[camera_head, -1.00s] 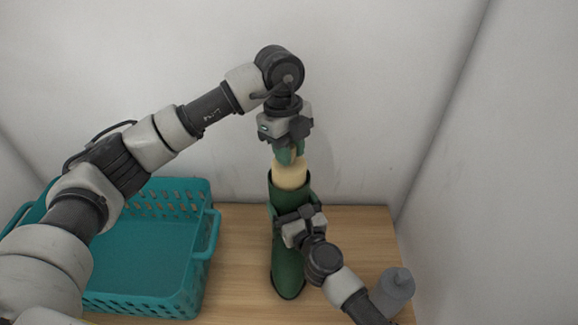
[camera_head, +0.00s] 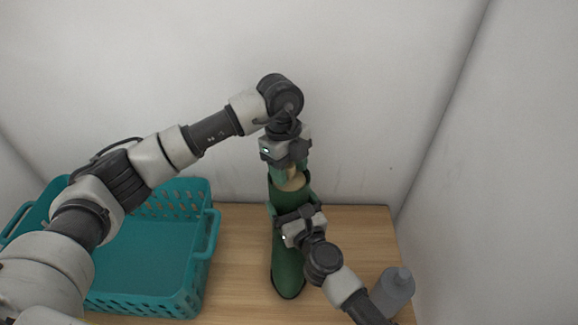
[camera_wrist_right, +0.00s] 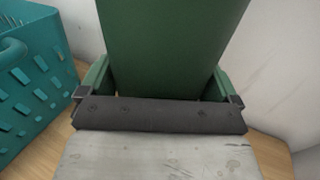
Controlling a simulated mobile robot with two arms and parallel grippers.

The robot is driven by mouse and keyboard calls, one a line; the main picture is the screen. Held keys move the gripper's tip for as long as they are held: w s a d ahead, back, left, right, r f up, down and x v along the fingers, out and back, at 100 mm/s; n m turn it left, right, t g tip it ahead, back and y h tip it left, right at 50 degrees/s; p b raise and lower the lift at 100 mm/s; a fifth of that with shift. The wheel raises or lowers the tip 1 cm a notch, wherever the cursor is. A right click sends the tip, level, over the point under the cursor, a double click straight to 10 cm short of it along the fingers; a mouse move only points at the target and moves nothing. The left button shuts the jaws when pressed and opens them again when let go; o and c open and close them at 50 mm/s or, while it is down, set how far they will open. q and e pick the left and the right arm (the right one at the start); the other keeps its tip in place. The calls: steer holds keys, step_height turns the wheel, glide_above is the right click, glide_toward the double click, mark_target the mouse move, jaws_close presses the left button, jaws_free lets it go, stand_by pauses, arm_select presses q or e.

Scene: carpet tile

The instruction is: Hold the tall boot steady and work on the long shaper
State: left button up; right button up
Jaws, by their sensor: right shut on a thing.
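The tall green boot (camera_head: 289,270) stands upright on the wooden table, toe toward me. The long shaper (camera_head: 292,183) is pale cream. Only a short part of it shows above the boot's opening; the rest is hidden inside the shaft. My left gripper (camera_head: 290,172) points down from above and is shut on the shaper's upper end, close to the boot's rim. My right gripper (camera_head: 295,205) is shut around the boot's shaft from the front, below the rim. In the right wrist view the green shaft (camera_wrist_right: 175,45) fills the space between its two fingers.
A teal basket (camera_head: 207,240) with perforated walls stands left of the boot and looks empty. A grey bottle (camera_head: 393,290) stands at the front right, near my right arm. White walls close in the back and right. Bare table (camera_head: 360,235) shows right of the boot.

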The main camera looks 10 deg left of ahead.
arm_select(q)
step_height(320, 180, up, 12)
steer(key=w+a, duration=0.1)
steer(key=shift+a, duration=0.25)
stand_by(0.4)
arm_select(e)
steer(key=o, duration=0.4)
steer(key=shift+o, duration=0.2)
